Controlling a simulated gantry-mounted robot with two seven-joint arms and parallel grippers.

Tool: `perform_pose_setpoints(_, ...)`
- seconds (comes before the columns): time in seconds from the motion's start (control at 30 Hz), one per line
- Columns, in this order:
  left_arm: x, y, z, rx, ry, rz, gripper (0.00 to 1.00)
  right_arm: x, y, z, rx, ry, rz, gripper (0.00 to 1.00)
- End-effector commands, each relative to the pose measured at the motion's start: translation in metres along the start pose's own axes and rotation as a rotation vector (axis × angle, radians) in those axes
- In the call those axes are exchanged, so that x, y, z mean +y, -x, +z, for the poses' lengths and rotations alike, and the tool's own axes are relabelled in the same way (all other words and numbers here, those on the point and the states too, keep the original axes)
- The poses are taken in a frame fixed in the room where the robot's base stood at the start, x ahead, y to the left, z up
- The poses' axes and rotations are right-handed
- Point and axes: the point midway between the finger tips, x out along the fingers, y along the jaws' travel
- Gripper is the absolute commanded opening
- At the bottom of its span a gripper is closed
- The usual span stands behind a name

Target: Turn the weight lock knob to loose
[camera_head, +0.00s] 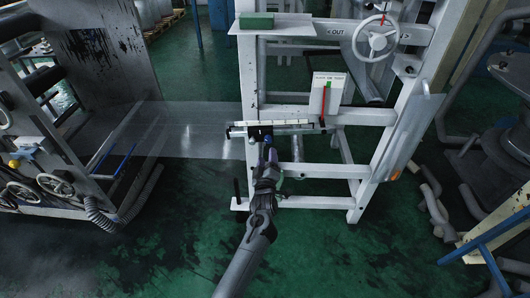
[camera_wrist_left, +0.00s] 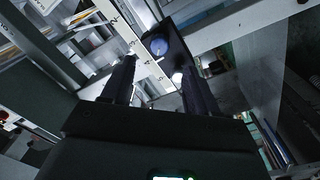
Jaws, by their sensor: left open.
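The weight lock knob is a small round blue knob (camera_wrist_left: 158,46) on a black block (camera_wrist_left: 172,38) in the left wrist view. The block (camera_head: 258,131) also shows in the head view, on a white scale bar (camera_head: 290,123) fixed to the white frame. My left gripper (camera_head: 267,151) is just below the block in the head view. In the wrist view its two dark fingers (camera_wrist_left: 160,70) are apart with nothing between them. The knob shows beyond and between the fingertips, apparently untouched. My right gripper is not in view.
The white frame (camera_head: 320,170) surrounds the bar, with a handwheel (camera_head: 378,38) and a red-and-green gauge plate (camera_head: 327,95) above. A clear film (camera_head: 185,130) runs left to a machine with several handwheels. Green floor (camera_head: 180,240) lies open in front.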

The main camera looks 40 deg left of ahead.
Motion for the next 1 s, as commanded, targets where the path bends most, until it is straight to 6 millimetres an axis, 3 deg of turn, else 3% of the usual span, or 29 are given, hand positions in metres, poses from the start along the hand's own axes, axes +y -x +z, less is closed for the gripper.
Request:
perform_pose_setpoints(0.3, 0.001, 0.028, -0.001, 0.0, 0.0, 0.001, 0.59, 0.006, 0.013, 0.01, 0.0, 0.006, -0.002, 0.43)
perform_pose_setpoints(0.8, 0.001, 0.027, -0.001, -0.001, -0.002, 0.002, 0.59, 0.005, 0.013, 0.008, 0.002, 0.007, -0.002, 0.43)
perform_pose_setpoints(1.0, -0.007, 0.039, -0.004, -0.083, -0.08, -0.009, 0.59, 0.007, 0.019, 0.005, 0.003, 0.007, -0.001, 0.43)
